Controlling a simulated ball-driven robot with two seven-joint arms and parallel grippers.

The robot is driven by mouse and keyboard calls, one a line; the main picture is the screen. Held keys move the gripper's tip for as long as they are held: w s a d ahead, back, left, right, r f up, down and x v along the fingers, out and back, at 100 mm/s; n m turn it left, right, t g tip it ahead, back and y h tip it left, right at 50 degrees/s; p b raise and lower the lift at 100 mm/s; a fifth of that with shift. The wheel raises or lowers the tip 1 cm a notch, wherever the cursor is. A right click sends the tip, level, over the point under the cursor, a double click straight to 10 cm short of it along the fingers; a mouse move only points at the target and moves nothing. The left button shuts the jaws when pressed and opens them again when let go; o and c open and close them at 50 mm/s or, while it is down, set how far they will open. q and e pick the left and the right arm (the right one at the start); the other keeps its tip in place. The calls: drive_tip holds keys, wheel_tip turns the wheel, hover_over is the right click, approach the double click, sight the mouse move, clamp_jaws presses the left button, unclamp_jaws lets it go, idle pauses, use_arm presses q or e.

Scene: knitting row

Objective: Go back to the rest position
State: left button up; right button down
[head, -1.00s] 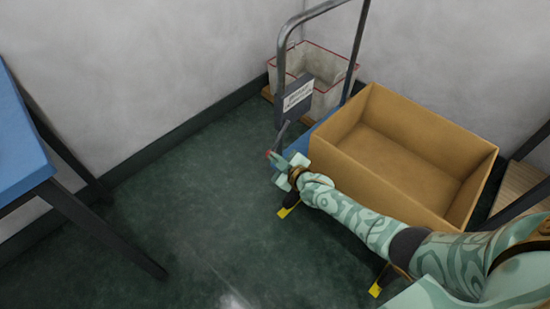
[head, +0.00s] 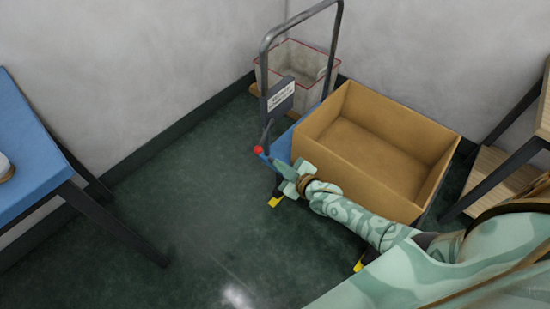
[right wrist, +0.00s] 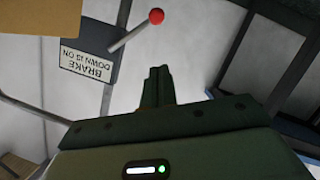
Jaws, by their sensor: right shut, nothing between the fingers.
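My right gripper (head: 273,161) is shut and empty beside the cart's handle end. Its closed fingers also show in the right wrist view (right wrist: 159,85). The brake lever's red knob (head: 258,150) is just beyond the fingertips in the head view. In the right wrist view the red knob (right wrist: 155,16) and its grey rod stand clear of the fingers. The lever slopes down from a dark plate with a brake label (right wrist: 86,66), which reads upside down there. My left gripper is not in view.
The blue cart (head: 283,145) carries an open, empty-looking cardboard box (head: 325,160). A white bin (head: 300,65) with red edging stands behind its handle (head: 264,65). A blue table (head: 35,165) is at left, wooden shelves (head: 500,175) at right.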

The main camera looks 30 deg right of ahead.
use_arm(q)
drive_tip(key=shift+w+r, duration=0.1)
use_arm(e)
drive_tip(key=shift+s, duration=0.15)
idle(0.4)
drive_tip(key=s+d+f+m+g+h+p, duration=0.15)
drive_tip(key=s+f+g, duration=0.25)
drive_tip(key=s+f, duration=0.6)
drive_tip(key=s+d+f+m+g+h+p, duration=0.15)
drive_tip(key=s+f+g, duration=0.4)
drive_tip(key=s, duration=0.75)
use_arm(q)
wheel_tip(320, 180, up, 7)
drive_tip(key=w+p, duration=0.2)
drive_tip(key=p, duration=0.2)
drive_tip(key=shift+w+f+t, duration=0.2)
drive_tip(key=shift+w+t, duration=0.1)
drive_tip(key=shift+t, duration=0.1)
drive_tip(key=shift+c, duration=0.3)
use_arm(e)
drive_tip(key=s+a+f+g, duration=0.1)
drive_tip(key=s+a+g, duration=0.1)
drive_tip(key=s, duration=1.4)
drive_tip(key=s+a+f+m+g, duration=0.1)
drive_tip(key=s+a+f+g, duration=0.1)
drive_tip(key=s, duration=1.4)
drive_tip(key=shift+a+m+g, duration=0.3)
drive_tip(key=shift+a+g, duration=0.1)
drive_tip(key=shift+g, duration=0.05)
